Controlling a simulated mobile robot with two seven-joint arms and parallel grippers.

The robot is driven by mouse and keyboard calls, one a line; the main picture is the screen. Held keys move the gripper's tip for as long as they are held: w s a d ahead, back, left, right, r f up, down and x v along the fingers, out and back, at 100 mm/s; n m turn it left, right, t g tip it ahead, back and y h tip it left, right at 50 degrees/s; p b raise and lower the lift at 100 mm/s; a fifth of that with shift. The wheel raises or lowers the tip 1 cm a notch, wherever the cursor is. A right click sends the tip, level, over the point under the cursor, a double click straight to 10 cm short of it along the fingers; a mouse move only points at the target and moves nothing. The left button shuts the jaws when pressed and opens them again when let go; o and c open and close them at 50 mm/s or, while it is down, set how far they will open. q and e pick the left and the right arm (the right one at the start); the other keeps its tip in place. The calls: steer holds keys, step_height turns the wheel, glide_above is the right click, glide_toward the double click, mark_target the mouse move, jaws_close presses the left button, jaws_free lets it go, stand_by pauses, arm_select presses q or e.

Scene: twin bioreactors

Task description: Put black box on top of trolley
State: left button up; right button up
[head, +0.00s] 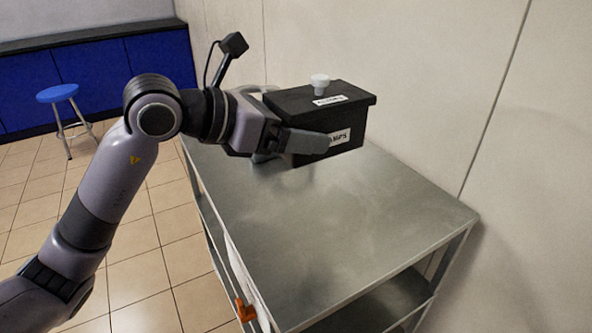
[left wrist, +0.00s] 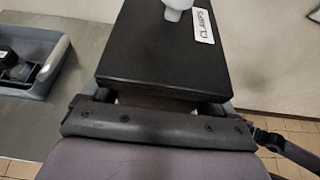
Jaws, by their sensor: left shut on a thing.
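The black box (head: 315,105) has a lid with a white knob (head: 320,83) and white labels on its lid and front. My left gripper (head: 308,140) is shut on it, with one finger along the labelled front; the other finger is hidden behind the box. The box is upright over the far part of the metal trolley (head: 330,225). I cannot tell whether its base touches the trolley top. In the left wrist view the box lid (left wrist: 165,50) fills the middle, just beyond the gripper (left wrist: 160,105). My right gripper is not in view.
A grey tray (left wrist: 62,50) with dark items stands on the metal surface left of the box in the wrist view. The trolley's near top is bare. A wall (head: 430,80) runs along its right side. A blue stool (head: 58,93) stands at the far left.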

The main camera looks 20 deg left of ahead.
arm_select(q)
step_height(320, 180, down, 15)
steer(key=shift+f+b, duration=0.1)
steer(key=shift+b, duration=0.3)
steer(key=shift+f, duration=2.25)
steer(key=shift+f+b, duration=0.1)
steer(key=shift+b, duration=0.2)
steer(key=o, duration=0.8)
steer(key=shift+f, duration=0.15)
steer(key=shift+o, duration=0.5)
steer(key=shift+r, duration=0.25)
steer(key=shift+s+a, duration=0.25)
steer(key=shift+a, duration=0.1)
steer(key=v, duration=1)
steer(key=shift+b, duration=0.35)
steer(key=shift+s+a+r, duration=0.25)
steer(key=shift+s+r, duration=0.1)
steer(key=shift+s, duration=0.1)
